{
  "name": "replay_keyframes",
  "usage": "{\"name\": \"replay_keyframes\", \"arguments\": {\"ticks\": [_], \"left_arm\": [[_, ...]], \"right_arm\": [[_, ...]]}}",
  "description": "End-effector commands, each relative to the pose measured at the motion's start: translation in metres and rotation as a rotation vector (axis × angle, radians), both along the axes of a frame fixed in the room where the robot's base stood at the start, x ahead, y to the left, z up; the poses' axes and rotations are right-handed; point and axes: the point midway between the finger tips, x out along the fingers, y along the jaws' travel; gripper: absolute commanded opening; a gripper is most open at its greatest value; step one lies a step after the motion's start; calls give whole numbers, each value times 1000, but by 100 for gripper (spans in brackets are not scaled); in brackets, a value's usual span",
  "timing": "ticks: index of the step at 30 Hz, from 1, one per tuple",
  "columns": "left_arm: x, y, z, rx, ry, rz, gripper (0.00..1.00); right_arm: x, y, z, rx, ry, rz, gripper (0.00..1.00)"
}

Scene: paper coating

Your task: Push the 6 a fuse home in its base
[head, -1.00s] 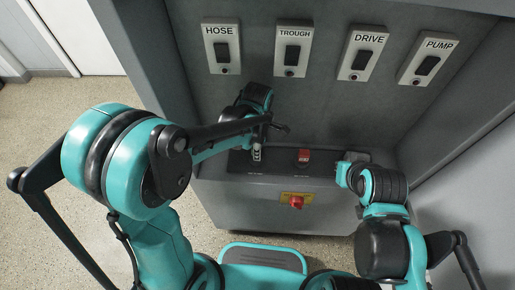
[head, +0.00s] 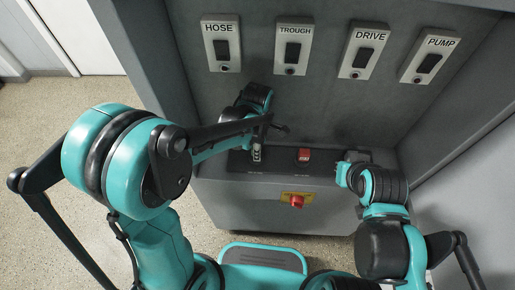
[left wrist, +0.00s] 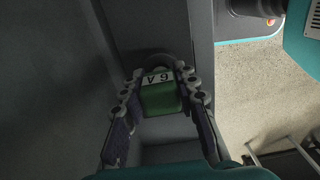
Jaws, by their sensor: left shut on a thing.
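The green 6 A fuse (left wrist: 160,99) shows in the left wrist view, with a pale "6A" label upside down to me. My left gripper (left wrist: 160,90) is shut on it, one finger on each side. A dark rounded shape lies just beyond the fuse, and I cannot tell whether it is the base or how deep the fuse sits. In the head view my left gripper (head: 264,127) is over the left part of the black ledge, beside a small metallic fitting (head: 257,151). My right arm is folded at the right, and its fingers cannot be made out.
A red knob on a yellow plate (head: 297,200) is on the cabinet front below. Switches marked HOSE (head: 221,45), TROUGH (head: 293,47), DRIVE (head: 362,50) and PUMP (head: 429,58) line the panel above.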

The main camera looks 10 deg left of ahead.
Motion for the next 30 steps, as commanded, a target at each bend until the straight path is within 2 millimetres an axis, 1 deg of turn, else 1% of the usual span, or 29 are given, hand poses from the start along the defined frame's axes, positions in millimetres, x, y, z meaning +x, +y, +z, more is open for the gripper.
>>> {"name": "replay_keyframes", "arguments": {"ticks": [13, 14, 15, 16, 17, 26, 29, 30], "left_arm": [[0, 0, -12, 0, 0, 0, 1], [0, 0, -12, 0, 0, 0, 32], [0, 0, -12, 0, 0, 0, 43], [0, 0, -11, 0, 0, 0, 50], [0, 0, -11, 0, 0, 0, 54], [0, 0, -10, 0, 0, 0, 54], [0, 0, -3, 0, 0, 0, 54], [0, 0, 3, 0, 0, 0, 54]], "right_arm": [[0, 0, -10, 0, 0, 0, 0], [0, 0, -10, 0, 0, 0, 0], [0, 0, -10, 0, 0, 0, 0], [0, 0, -9, 0, 0, 0, 0], [0, 0, -9, 0, 0, 0, 0], [0, 0, -9, 0, 0, 0, 0], [0, 0, -9, 0, 0, 0, 0], [0, 0, -9, 0, 0, 0, 0]]}}
